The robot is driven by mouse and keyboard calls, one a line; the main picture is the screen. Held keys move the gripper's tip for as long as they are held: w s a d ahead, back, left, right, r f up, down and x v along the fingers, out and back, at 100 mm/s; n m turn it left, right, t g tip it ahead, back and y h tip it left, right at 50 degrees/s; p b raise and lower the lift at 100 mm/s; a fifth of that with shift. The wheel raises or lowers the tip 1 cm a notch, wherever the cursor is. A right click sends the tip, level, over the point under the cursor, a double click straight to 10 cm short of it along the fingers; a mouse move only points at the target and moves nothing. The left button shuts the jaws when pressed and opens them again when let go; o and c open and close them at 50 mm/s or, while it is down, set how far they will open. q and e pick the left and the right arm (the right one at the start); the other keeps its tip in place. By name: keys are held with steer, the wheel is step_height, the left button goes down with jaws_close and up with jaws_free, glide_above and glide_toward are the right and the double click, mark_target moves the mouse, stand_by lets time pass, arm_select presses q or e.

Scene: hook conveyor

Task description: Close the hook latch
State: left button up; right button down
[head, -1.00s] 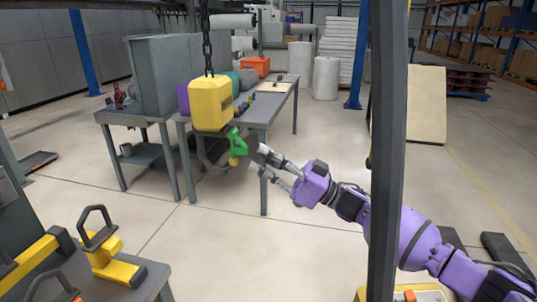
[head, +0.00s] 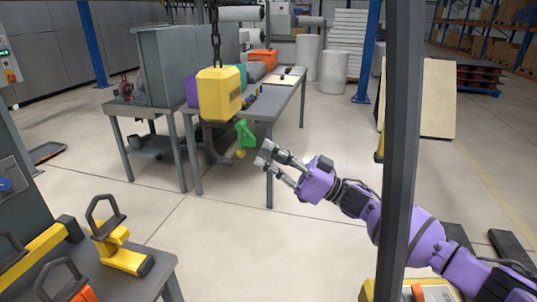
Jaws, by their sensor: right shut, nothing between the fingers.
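A yellow hoist block (head: 219,93) hangs on a dark chain (head: 215,35). Below it is a dark grey hook (head: 213,150), partly hard to make out against the table legs. A green latch (head: 245,135) with a yellow lower end (head: 241,153) sits at the right of the hook, swung out from it. My right gripper (head: 265,156) is just right of the latch, pointing left at it, shut and empty. A small gap shows between its fingertips and the latch. My left gripper is out of view.
A grey table (head: 285,97) with coloured bins stands behind the hoist. A dark upright post (head: 398,150) crosses in front of my right arm. A bench (head: 158,272) with yellow handled parts (head: 118,250) is at the lower left.

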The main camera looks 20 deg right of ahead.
steer(key=v, duration=1.1)
steer(key=shift+s+d+f, duration=0.15)
steer(key=shift+s+d, duration=0.05)
steer(key=shift+d, duration=0.05)
steer(key=shift+f, duration=0.1)
